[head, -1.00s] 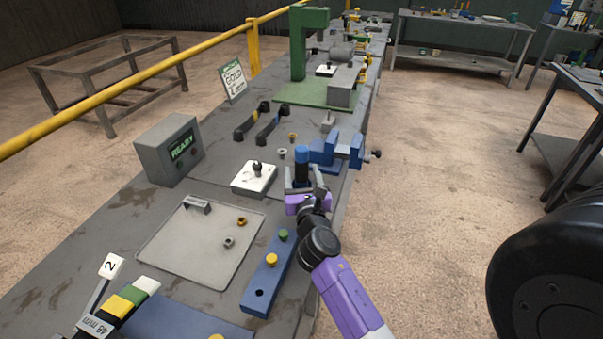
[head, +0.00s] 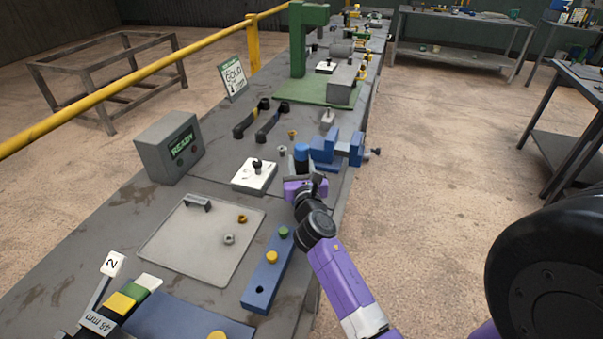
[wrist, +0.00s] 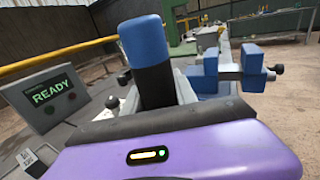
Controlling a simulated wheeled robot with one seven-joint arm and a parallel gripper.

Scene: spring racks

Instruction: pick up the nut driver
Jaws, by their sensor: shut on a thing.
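The nut driver (wrist: 146,45) has a blue and dark handle that stands upright, slightly tilted, in the wrist view. Its blue top also shows in the head view (head: 301,152). My gripper (head: 303,176) is shut on the nut driver, with the handle rising above the purple gripper body. The fingertips and the lower end of the driver are hidden behind the gripper body. I cannot tell whether the driver's lower end touches the bench.
A blue vise (head: 335,148) stands close to the right of the driver. A white block with a black knob (head: 254,176) is to the left. A grey tray (head: 190,258) and a blue strip with coloured knobs (head: 262,285) lie nearer. A grey READY box (head: 166,148) stands at left.

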